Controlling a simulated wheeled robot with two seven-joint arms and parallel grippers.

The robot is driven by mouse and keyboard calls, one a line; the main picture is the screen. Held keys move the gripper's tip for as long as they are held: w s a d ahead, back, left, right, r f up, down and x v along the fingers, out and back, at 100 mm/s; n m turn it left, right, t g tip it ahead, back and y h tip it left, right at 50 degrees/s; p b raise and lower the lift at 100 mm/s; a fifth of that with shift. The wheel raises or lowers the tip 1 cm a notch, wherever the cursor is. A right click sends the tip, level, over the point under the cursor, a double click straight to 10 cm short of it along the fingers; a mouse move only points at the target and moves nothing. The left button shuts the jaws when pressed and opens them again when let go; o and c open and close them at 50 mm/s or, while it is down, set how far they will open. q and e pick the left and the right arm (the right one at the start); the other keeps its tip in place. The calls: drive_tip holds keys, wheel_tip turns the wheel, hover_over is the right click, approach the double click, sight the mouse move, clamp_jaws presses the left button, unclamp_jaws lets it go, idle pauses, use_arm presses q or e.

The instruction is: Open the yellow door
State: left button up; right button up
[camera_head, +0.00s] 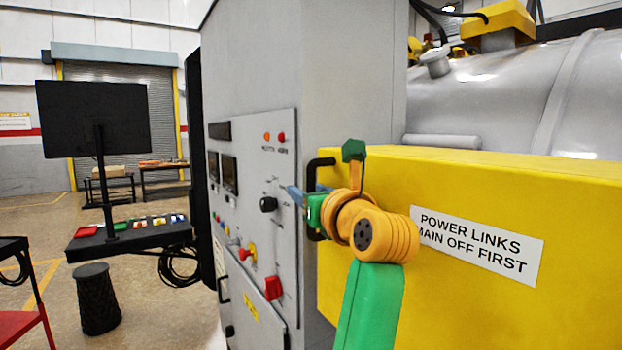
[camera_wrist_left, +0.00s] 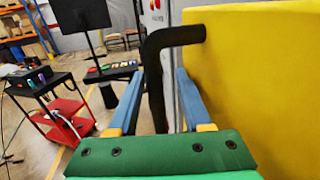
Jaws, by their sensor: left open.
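The yellow door (camera_head: 585,250) is a large yellow panel at the right in the head view, with a white sign reading "POWER LINKS MAIN OFF FIRST". It also fills the right of the left wrist view (camera_wrist_left: 265,80). Its black bar handle (camera_head: 312,176) is at the panel's left edge. My left gripper (camera_head: 294,195) is at this handle. In the left wrist view the handle (camera_wrist_left: 155,62) runs between the two open blue fingers of my gripper (camera_wrist_left: 158,80). I cannot tell whether either finger touches it. My right gripper is not in view.
A grey control cabinet (camera_head: 350,75) with a panel of knobs and buttons (camera_head: 255,215) stands left of the yellow door. A monitor (camera_head: 93,118) on a stand, a black stool (camera_head: 97,300) and a red cart (camera_wrist_left: 60,122) are further left. Open floor lies between.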

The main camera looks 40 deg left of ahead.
use_arm(q)
drive_tip(key=shift+w+a+f, duration=0.15)
drive_tip(key=shift+a, duration=0.55)
drive_tip(key=shift+w+d, duration=0.15)
drive_tip(key=shift+w, duration=0.05)
drive_tip(key=c, duration=0.6)
drive_tip(key=shift+s, duration=0.1)
clamp_jaws()
